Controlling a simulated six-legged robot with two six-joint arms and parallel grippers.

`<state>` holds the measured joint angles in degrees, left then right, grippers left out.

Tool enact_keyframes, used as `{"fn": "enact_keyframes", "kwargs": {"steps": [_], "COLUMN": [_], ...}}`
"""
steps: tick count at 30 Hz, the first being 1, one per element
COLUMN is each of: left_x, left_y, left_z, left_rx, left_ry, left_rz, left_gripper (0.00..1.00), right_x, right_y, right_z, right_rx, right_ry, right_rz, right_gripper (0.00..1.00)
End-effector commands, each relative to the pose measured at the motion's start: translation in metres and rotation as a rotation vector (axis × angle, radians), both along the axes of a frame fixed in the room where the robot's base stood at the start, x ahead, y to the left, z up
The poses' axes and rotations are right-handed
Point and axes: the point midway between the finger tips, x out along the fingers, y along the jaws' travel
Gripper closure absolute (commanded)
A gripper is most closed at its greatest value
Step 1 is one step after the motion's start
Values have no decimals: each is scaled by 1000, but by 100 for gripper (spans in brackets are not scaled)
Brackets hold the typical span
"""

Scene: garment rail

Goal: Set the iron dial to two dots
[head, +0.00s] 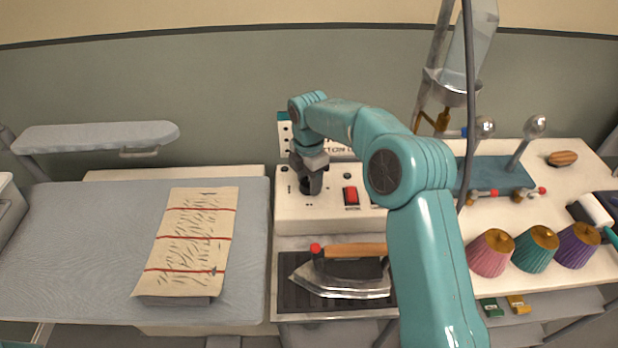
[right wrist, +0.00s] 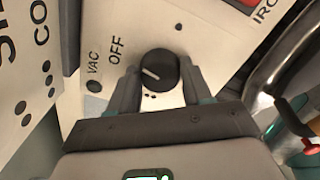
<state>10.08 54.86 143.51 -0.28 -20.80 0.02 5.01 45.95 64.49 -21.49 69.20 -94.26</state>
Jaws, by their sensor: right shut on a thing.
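The iron dial (right wrist: 158,70) is a round black knob on a cream control panel (right wrist: 205,40), seen in the right wrist view. Its short white line is on the left part of its face, on the side of the OFF lettering (right wrist: 115,50). Small dark dots (right wrist: 150,96) show just below the knob. My right gripper (right wrist: 157,82) is shut on the dial, one finger on each side. In the head view my right gripper (head: 312,186) reaches down onto the panel box and hides the dial. My left gripper is not in view.
A red switch (head: 351,195) is right of the gripper. The iron (head: 345,285) lies on a dark rest (head: 290,295) below the box. An ironing board (head: 90,240) with a striped cloth (head: 195,240) is at left. Lampshades (head: 537,250) stand at right.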

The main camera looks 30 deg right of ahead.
Motion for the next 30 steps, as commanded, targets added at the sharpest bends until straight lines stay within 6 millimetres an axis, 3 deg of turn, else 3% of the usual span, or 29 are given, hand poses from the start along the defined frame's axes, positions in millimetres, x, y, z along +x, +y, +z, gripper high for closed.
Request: {"fn": "enact_keyframes", "kwargs": {"steps": [30], "left_x": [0], "left_y": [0], "left_z": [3], "left_rx": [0], "left_ry": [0], "left_rz": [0], "left_gripper": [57], "right_x": [1], "right_y": [2], "right_z": [2], "right_rx": [4], "right_ry": [-3], "right_rz": [-960], "right_gripper": [81]}}
